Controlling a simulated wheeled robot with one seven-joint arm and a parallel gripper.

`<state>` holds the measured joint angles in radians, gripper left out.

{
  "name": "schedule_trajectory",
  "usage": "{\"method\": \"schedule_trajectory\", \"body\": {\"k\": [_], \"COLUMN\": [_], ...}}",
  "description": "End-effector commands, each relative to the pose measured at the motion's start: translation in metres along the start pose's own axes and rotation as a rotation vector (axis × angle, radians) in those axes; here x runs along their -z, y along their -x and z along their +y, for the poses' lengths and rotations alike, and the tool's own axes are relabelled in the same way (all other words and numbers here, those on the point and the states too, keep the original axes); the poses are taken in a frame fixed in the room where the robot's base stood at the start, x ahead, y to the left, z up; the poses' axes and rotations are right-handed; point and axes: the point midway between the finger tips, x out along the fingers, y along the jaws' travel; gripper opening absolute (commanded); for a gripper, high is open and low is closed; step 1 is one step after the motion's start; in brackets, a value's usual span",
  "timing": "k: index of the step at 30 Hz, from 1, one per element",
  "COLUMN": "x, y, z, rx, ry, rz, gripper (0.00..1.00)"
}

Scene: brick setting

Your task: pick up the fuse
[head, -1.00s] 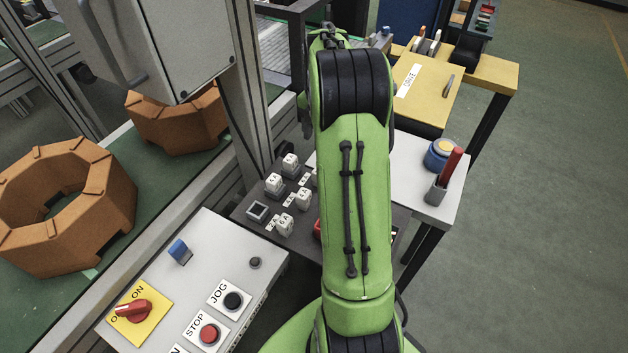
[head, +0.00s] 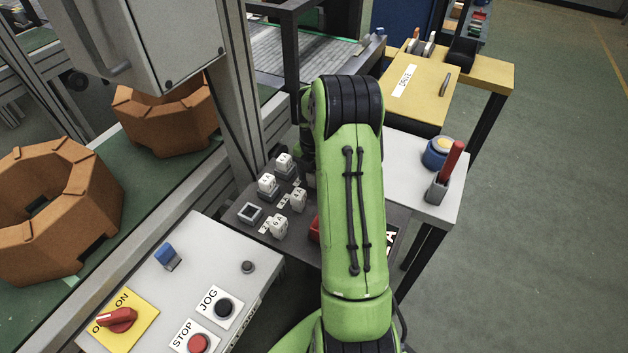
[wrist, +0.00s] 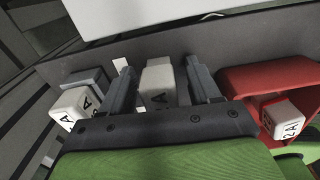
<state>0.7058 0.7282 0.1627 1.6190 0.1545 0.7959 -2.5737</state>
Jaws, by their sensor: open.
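In the wrist view, a white block-shaped fuse (wrist: 158,78) with black lettering on its near face stands between the two fingers of my gripper (wrist: 160,68). My gripper is open, with one grey finger on each side of the fuse. Any contact is hard to tell. Another white fuse marked A (wrist: 72,105) is outside the left finger, by a grey holder. A fuse marked 2 A (wrist: 284,120) lies in a red bin (wrist: 255,78) to the right. In the head view, several white fuses, one here (head: 267,183), stand on the dark panel; my arm hides the fingertips.
An empty square socket (head: 250,213) is on the dark panel. A grey control box (head: 215,270) with switches stands in front. A metal post (head: 228,100) and hanging cabinet (head: 150,45) are at the left.

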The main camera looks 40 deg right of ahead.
Motion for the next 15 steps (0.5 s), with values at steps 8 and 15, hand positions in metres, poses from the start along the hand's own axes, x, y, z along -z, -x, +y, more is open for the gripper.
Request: {"method": "schedule_trajectory", "body": {"k": [8,15], "x": [-0.0002,-0.0003], "y": [0.002,0.0023], "z": [0.0002,0.0003], "rx": [-0.001,-0.001], "ry": [0.0,0.0], "rz": [-0.001,-0.001], "gripper": [0.31,0.06]}}
